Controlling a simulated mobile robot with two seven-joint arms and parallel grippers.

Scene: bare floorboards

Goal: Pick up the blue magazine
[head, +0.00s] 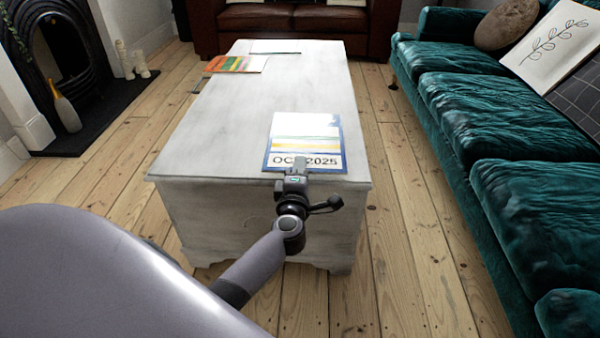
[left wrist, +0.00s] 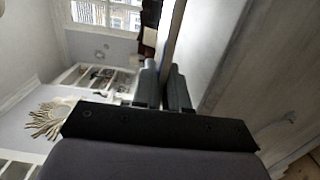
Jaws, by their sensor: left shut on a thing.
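The blue magazine (head: 305,142) has a blue border, a pale cover with coloured bands and the print "OC…2025". It is at the near right end of the white trunk table, its near edge close to the table's front edge. My left gripper (head: 300,165) is shut on the middle of that near edge and hides part of the print. In the left wrist view the fingers (left wrist: 166,85) pinch a thin edge-on strip, the magazine (left wrist: 172,38). I cannot tell whether it touches the tabletop. My right gripper is not in view.
The white trunk table (head: 220,130) has an orange and green magazine (head: 236,64) and a thin flat item (head: 275,52) at its far end. A green sofa (head: 470,110) stands right, a brown leather sofa (head: 290,18) behind, a fireplace (head: 60,60) left. The table's middle is bare.

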